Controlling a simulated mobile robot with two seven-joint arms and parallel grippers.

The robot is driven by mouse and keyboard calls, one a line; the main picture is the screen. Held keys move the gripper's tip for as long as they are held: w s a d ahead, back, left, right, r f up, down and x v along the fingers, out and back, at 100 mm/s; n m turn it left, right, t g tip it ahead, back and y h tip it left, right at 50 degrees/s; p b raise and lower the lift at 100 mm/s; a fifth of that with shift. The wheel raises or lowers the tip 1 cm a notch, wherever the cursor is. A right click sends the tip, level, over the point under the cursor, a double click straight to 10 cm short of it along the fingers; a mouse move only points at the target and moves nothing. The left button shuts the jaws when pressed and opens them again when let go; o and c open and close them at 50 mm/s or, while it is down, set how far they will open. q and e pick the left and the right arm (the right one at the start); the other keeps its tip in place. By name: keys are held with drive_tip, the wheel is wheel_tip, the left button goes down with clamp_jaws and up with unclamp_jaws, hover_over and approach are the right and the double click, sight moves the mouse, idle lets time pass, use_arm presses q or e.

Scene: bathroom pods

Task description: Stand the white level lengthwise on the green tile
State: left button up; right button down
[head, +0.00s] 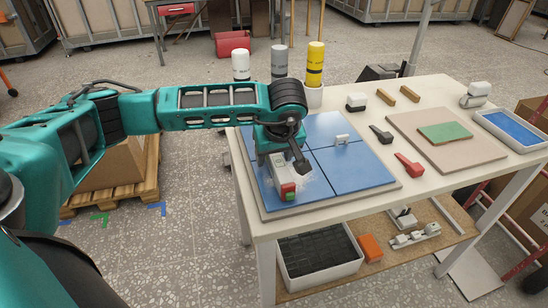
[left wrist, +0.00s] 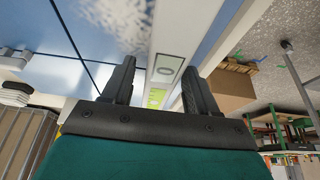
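The white level (head: 277,173) lies on the blue tiles near their left front, with a red and green end towards the front edge. My left gripper (head: 284,162) is right over it, pointing down. In the left wrist view the level (left wrist: 174,40) runs between the two fingers of the left gripper (left wrist: 160,78), which stand apart with a gap beside it. The gripper hides part of the level in the head view. The green tile (head: 445,132) lies flat on a beige board (head: 478,155) at the right of the table. My right gripper is not in view.
Blue tiles (head: 345,170) cover the table's left part. A black-handled tool (head: 381,134) and a red one (head: 409,164) lie between them and the beige board. White, grey and yellow bottles (head: 315,65) stand behind. A blue-filled tray (head: 512,128) is at the right.

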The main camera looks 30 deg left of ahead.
use_arm(q)
clamp_jaws()
idle(0.3)
drive_tip(key=shift+r, duration=0.1)
